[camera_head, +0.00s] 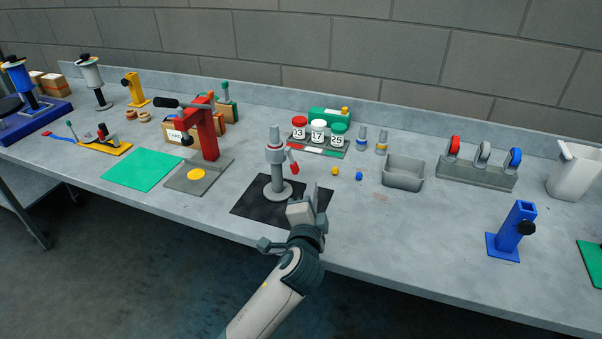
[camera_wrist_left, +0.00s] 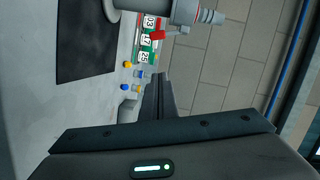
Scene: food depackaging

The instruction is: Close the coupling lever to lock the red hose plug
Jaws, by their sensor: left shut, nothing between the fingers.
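The grey coupling post (camera_head: 277,178) stands upright on a black mat (camera_head: 250,209). The coupling lever's red handle (camera_head: 294,168) hangs down and outward on the post's right side. In the left wrist view the coupling (camera_wrist_left: 190,12) is at the top, with the red handle (camera_wrist_left: 158,35) sticking out beside it. My left gripper (camera_head: 308,197) is shut and empty, in front and to the right of the post, apart from the lever. It also shows in the left wrist view (camera_wrist_left: 160,80).
Behind are a rack of jars (camera_head: 318,141) with red, white and green lids, small yellow (camera_head: 334,171) and blue (camera_head: 359,176) pieces, and a grey bin (camera_head: 402,171). A red press (camera_head: 207,135) stands left. The bench right of the mat is mostly clear.

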